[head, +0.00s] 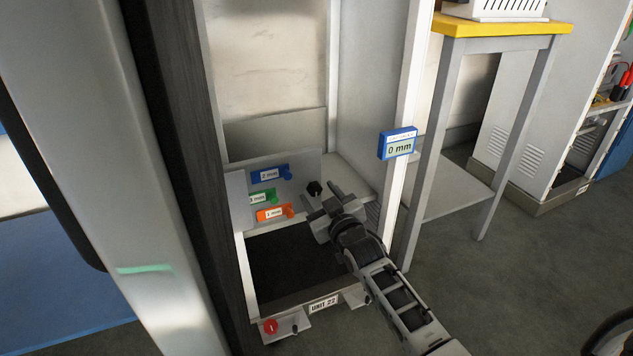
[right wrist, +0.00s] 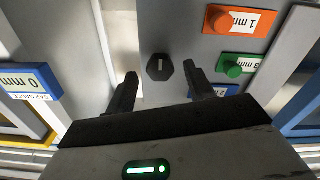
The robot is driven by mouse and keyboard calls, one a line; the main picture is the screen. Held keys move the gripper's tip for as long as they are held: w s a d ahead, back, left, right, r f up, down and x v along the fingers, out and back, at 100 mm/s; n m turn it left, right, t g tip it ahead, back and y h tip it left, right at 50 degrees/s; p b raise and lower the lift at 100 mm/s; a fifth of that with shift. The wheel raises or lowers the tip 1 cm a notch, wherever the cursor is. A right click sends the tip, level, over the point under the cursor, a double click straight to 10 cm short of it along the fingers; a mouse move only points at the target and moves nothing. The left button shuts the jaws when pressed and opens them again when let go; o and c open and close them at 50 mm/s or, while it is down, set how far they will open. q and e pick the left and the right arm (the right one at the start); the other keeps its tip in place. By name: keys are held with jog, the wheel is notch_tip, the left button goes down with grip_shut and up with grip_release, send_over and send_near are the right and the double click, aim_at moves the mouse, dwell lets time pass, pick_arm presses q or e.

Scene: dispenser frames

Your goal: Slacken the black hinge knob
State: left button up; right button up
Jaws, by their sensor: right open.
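The black hinge knob (head: 314,188) sits inside the dispenser frame, to the right of the coloured tags. In the right wrist view the knob (right wrist: 160,67) is a dark faceted disc with a pale line across it. My right gripper (head: 321,206) is open and empty, with its fingers pointing toward the knob. In the right wrist view the right gripper (right wrist: 163,85) has its two fingertips apart, one to each side of the knob and a little short of it in the picture. The left gripper is not in view.
Blue (head: 270,173), green (head: 263,197) and orange (head: 274,212) mm-labelled parts sit left of the knob. A blue "0 mm" display (head: 398,143) is on the right post. A red button (head: 270,327) is below, left of the "UNIT 22" label (head: 324,304). A yellow-topped table (head: 508,27) stands right.

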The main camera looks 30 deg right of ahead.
jog(key=shift+w+f, duration=0.15)
jog(key=shift+w, duration=0.8)
jog(key=c, duration=1)
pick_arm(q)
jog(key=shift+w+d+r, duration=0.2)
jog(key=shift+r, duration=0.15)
pick_arm(e)
jog(key=shift+o, duration=0.2)
